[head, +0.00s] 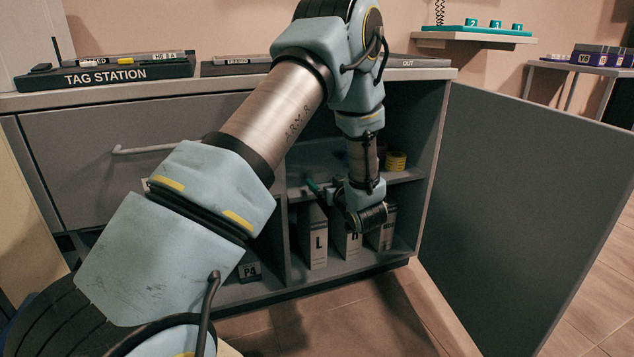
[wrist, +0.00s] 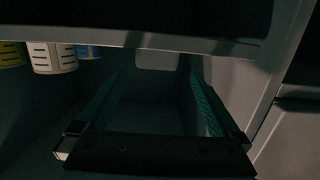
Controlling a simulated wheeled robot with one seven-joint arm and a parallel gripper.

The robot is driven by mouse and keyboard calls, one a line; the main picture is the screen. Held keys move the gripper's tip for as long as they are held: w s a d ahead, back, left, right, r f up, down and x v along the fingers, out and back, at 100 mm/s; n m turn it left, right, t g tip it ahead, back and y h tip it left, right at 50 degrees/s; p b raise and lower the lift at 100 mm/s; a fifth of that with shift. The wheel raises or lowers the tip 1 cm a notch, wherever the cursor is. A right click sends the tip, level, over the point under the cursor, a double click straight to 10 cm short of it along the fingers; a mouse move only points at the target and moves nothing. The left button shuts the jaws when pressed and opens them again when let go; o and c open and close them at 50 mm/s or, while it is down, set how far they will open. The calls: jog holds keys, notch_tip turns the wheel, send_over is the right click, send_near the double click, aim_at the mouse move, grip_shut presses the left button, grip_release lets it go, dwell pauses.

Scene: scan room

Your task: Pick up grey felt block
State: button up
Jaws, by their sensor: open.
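I cannot make out the grey felt block for certain in either view. In the wrist view a paler grey, round-cornered shape (wrist: 155,61) shows between the far ends of the fingers; it is too dark to tell whether it is the block. My gripper (head: 317,187) is inside the open cabinet at the height of the middle shelf, its teal fingers partly hidden. In the wrist view my gripper (wrist: 158,72) is open, with a wide gap between the fingers and nothing visibly clamped.
The cabinet door (head: 525,205) stands open at the right.

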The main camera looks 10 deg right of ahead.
aim_at(321, 175)
jog(key=b+x, duration=0.1)
jog(key=x, duration=0.3)
jog(key=b+x, duration=0.2)
jog(key=x, duration=0.1)
jog(key=shift+w+d, duration=0.2)
jog(key=shift+w, duration=0.2)
jog(key=shift+r, duration=0.1)
jog(key=c, duration=1.2)
